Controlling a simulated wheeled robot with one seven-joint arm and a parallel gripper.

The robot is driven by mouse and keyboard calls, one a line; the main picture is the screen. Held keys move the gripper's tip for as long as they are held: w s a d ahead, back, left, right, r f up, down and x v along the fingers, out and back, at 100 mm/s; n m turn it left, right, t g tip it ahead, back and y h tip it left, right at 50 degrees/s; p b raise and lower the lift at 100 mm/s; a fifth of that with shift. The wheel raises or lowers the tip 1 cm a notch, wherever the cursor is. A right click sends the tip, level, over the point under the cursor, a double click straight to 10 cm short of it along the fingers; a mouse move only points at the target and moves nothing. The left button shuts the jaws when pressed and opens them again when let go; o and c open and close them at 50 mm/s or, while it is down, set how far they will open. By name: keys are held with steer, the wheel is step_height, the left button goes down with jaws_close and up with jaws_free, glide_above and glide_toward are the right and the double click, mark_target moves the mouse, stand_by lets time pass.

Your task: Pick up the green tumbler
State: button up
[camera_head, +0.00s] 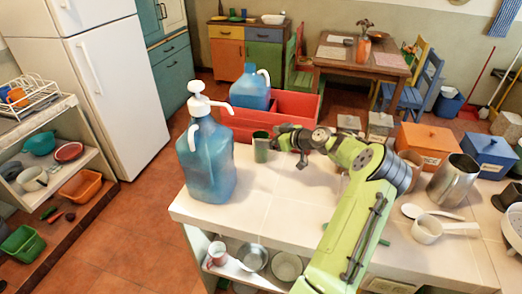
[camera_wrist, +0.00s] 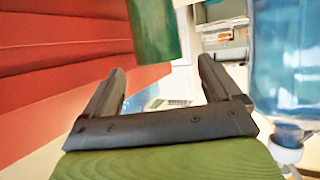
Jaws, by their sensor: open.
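The green tumbler (camera_head: 261,148) stands upright on the white tiled counter (camera_head: 262,187), between the blue pump jug and the red crate. My gripper (camera_head: 279,139) is just to the right of the tumbler, low over the counter and pointing at it. In the wrist view the tumbler (camera_wrist: 153,28) is at the top, ahead of the fingertips and between their lines. My gripper (camera_wrist: 160,70) is open there, with nothing between its fingers. The tumbler's upper end is cut off by the frame in that view.
A large blue pump jug (camera_head: 207,160) stands left of the tumbler, close by. A red crate (camera_head: 292,106) is behind it, with a second blue jug (camera_head: 250,91). A steel pitcher (camera_head: 453,178) and a white saucepan (camera_head: 428,229) are at the right. The counter's front left is clear.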

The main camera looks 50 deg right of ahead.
mark_target(256, 135)
steer(key=x, duration=0.5)
steer(key=shift+w+f, duration=0.1)
steer(key=shift+f, duration=0.05)
steer(key=shift+c, duration=1.1)
steer(key=c, duration=1.3)
